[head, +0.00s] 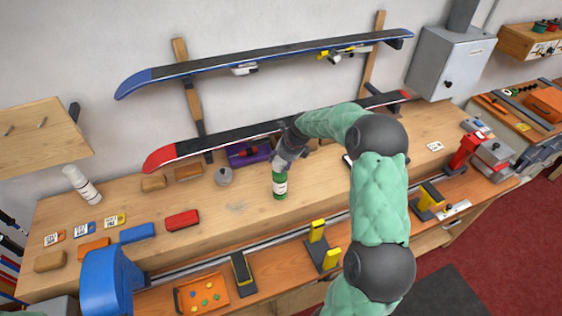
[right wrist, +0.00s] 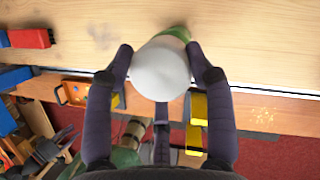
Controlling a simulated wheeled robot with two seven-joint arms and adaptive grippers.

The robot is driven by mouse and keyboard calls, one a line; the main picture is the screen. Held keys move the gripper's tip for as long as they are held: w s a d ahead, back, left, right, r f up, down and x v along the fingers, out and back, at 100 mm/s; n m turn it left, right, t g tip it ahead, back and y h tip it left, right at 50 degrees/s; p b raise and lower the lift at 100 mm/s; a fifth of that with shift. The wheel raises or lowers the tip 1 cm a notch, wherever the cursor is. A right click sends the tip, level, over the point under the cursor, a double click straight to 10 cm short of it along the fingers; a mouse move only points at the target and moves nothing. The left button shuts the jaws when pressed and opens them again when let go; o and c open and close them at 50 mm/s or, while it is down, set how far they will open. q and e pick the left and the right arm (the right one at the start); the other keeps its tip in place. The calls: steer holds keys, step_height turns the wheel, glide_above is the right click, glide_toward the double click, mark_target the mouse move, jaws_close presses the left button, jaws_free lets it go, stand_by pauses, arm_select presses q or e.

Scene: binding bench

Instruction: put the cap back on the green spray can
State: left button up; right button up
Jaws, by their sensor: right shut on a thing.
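The green spray can (head: 280,188) stands upright on the wooden bench, with a pale label on its side. My right gripper (head: 282,158) is directly above it and hides its top in the head view. In the right wrist view, my right gripper (right wrist: 163,75) is shut on a pale grey-white round cap (right wrist: 160,72). A strip of the green can (right wrist: 180,33) shows behind and below the cap. The cap overlaps the can in this view; I cannot tell whether it is seated or just above. My left gripper is not in view.
A white bottle (head: 82,185) stands at the left of the bench. A grey round tin (head: 223,176) and a red block (head: 182,220) lie left of the can. A red-tipped ski (head: 225,142) hangs close behind my gripper. Bench in front of the tin is clear.

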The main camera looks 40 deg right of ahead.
steer(key=shift+f, duration=0.5)
stand_by(0.7)
steer(key=o, duration=0.8)
steer(key=o, duration=0.3)
steer(key=shift+o, duration=0.2)
steer(key=shift+r+p, duration=2.55)
steer(key=shift+r, duration=0.5)
